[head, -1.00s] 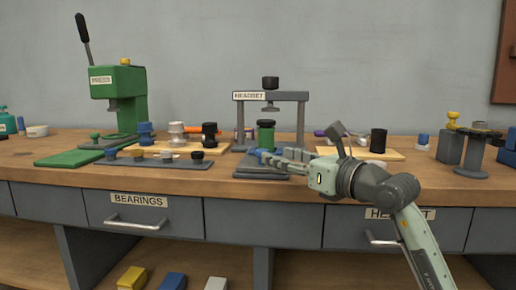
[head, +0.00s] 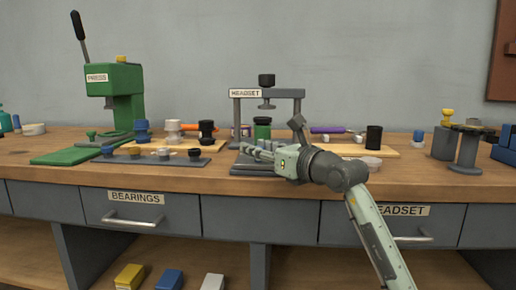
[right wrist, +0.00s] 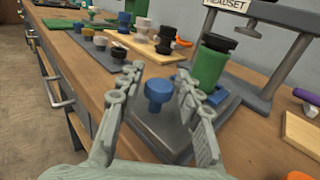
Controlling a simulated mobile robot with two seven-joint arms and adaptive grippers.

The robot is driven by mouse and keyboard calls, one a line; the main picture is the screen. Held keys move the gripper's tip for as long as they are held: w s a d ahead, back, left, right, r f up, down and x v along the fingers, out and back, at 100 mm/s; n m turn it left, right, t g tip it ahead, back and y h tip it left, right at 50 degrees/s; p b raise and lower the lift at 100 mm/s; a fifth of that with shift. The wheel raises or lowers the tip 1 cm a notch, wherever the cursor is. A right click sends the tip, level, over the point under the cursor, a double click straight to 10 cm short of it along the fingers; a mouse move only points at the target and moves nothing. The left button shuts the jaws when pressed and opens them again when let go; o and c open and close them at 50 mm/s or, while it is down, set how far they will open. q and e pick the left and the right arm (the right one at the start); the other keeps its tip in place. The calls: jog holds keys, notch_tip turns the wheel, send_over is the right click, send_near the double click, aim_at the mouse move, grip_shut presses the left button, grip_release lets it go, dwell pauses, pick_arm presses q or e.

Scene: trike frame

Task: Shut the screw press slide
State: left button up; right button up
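The grey screw press (head: 298,120), labelled HEADSET, stands on the bench with its black-topped screw (head: 267,82) above. A green cylinder with a dark top (head: 262,130) stands under the screw; it also shows in the right wrist view (right wrist: 210,62). The grey slide (right wrist: 165,132) sticks out at the front of the press and carries an upright blue knob (right wrist: 158,92). My right gripper (head: 246,147) is low over the slide. In the right wrist view its open fingers (right wrist: 160,85) stand either side of the knob. Contact cannot be told. The gripper hides the knob in the head view.
A green press (head: 124,85) stands at the left, with a grey strip of small parts (head: 135,164) before it. A wooden board (head: 350,150) with a black cylinder (head: 374,138) lies right of the screw press. Grey stands (head: 468,150) are further right.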

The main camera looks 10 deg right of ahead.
grip_shut()
jog(key=shift+w+d, duration=0.3)
jog(key=shift+w, duration=0.65)
jog(key=shift+w+d, duration=0.3)
jog(key=shift+w, duration=0.65)
jog(key=shift+o, duration=2.1)
grip_release()
jog(key=shift+s, duration=0.1)
jog(key=v, duration=1.2)
